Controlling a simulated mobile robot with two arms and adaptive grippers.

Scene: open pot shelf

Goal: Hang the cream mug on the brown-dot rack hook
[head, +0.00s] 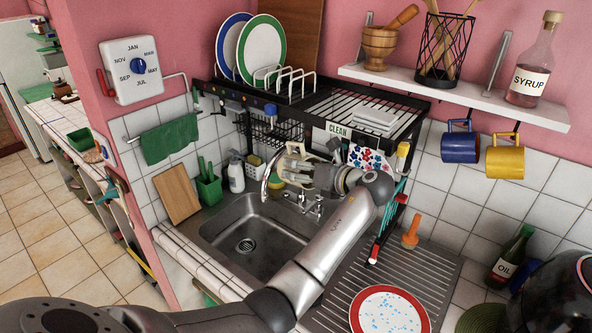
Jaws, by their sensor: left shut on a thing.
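The cream mug (290,161) is in the air above the back edge of the sink, in front of the black dish rack (370,88). My left gripper (303,173) reaches in from the right side of the mug and is shut on it. The gripper partly covers the mug, and I cannot tell which part of it is gripped. Small coloured dots run along the rack's front edge. The brown dot and its hook are too small or too hidden to tell. My right gripper is not in view.
The tap (267,184) stands close to the mug, over the steel sink (230,228). Plates (262,52) stand on the rack. A blue mug (460,146) and a yellow mug (504,161) hang under the shelf (455,93). A red-rimmed plate (424,318) lies on the drainboard.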

